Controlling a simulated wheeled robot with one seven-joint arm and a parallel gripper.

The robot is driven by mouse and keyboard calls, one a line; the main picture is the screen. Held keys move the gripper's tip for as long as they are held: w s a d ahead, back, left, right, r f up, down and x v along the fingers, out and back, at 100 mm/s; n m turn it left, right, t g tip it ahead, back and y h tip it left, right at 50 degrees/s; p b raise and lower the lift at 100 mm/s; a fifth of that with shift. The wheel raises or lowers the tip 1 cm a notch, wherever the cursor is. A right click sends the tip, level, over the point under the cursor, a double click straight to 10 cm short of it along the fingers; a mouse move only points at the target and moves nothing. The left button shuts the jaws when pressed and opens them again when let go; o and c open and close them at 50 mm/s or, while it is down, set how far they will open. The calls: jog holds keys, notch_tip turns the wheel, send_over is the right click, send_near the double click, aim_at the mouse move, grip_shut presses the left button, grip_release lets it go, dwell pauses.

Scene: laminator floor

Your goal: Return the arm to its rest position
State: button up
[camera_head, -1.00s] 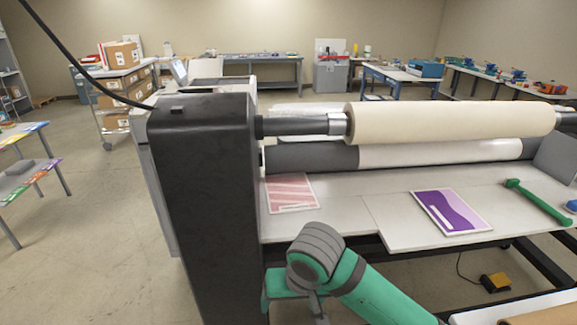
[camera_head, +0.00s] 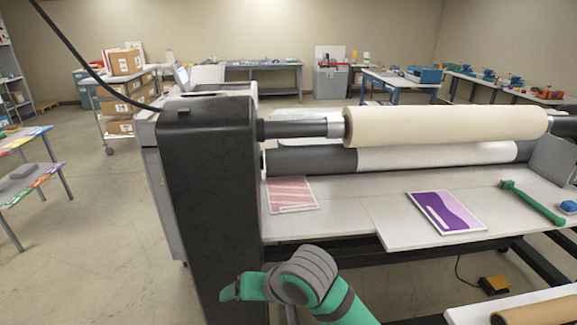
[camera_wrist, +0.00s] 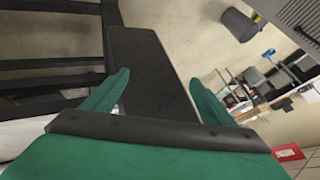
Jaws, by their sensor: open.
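My green arm (camera_head: 300,278) is bent low in front of the laminator's near edge in the head view, with a green end part pointing left beside the black end housing (camera_head: 208,200). In the wrist view my gripper (camera_wrist: 156,92) is open, its two green fingers wide apart with nothing between them. The black end housing (camera_wrist: 148,70) shows beyond the fingers there.
A cream roll (camera_head: 445,125) spans above. A yellow pedal (camera_head: 494,284) is on the floor. Open floor (camera_head: 95,235) lies left.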

jog(key=w+a+r+m+t+y, duration=0.15)
jog(key=a+r+t+y, duration=0.35)
jog(key=a, duration=0.6)
jog(key=s+d+f+m+t+h, duration=0.3)
jog(key=s+d+f+m+h, duration=0.15)
jog(key=s+f, duration=0.4)
jog(key=s+d+f+m+t+h, duration=0.35)
jog(key=s+d+f, duration=0.2)
jog(key=f, duration=0.55)
jog(key=s+d+f+n+h, duration=0.1)
jog(key=s+d+n, duration=0.2)
jog(key=s, duration=0.7)
jog(key=s+d+f+n+h, duration=0.1)
jog(key=s+d+n, duration=0.3)
jog(key=s, duration=0.7)
jog(key=d+g, duration=0.1)
jog(key=d, duration=0.1)
jog(key=shift+s+d+f+h, duration=0.3)
jog(key=shift+d+h, duration=0.05)
jog(key=shift+h, duration=0.05)
